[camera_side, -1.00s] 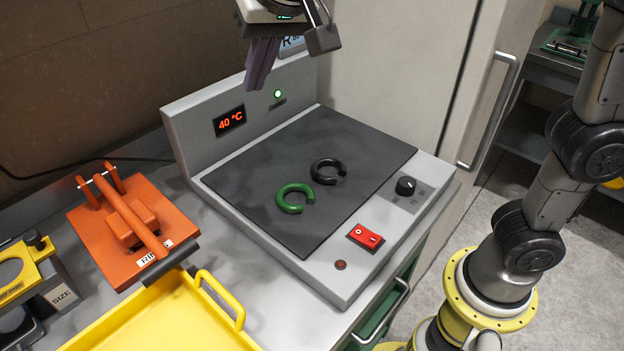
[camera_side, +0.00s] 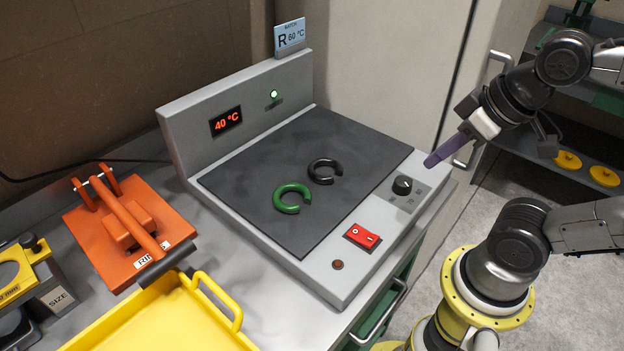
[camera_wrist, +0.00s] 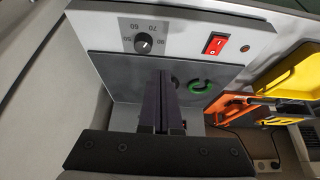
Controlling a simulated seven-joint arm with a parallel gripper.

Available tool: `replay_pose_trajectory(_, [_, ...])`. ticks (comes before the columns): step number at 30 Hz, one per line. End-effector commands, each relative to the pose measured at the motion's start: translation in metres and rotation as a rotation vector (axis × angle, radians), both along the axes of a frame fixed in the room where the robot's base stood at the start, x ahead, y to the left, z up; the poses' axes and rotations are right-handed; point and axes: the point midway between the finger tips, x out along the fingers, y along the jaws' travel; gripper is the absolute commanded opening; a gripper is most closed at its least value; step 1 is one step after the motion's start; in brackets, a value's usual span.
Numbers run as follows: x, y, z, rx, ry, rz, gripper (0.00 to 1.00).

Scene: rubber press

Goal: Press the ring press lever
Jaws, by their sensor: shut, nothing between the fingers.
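The orange ring press (camera_side: 112,240) stands on the bench at the left of the side view. Its orange lever (camera_side: 133,222) slants across the top and ends in a dark grip (camera_side: 166,265) at the front. The press also shows at the right of the wrist view (camera_wrist: 226,107), partly cut by other things. My gripper (camera_side: 430,161) is shut and empty, its purple fingers above and beside the black dial (camera_side: 402,185) of the hot plate. It is well apart from the press. In the wrist view the shut fingers (camera_wrist: 161,76) point toward the plate.
The hot plate (camera_side: 250,208) reads 40 °C and bears a green open ring (camera_side: 292,198) and a black open ring (camera_side: 325,171). A red switch (camera_side: 362,237) sits at its front. A yellow tray (camera_side: 150,320) lies before the press, and a yellow sizing device (camera_side: 22,275) stands left.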

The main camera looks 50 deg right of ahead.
Motion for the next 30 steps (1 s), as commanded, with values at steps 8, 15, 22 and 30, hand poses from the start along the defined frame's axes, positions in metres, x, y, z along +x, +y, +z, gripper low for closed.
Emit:
replay_pose_trajectory(8, [0.0,0.0,0.0,0.0,0.001,-0.001,0.0])
replay_pose_trajectory(15, [-0.002,0.002,-0.001,0.039,0.011,-0.06,0.0])
replay_pose_trajectory(22, [0.009,0.039,0.021,0.352,0.084,-0.312,0.0])
replay_pose_trajectory(30, [0.055,0.097,0.043,0.719,0.367,-0.616,0.0])
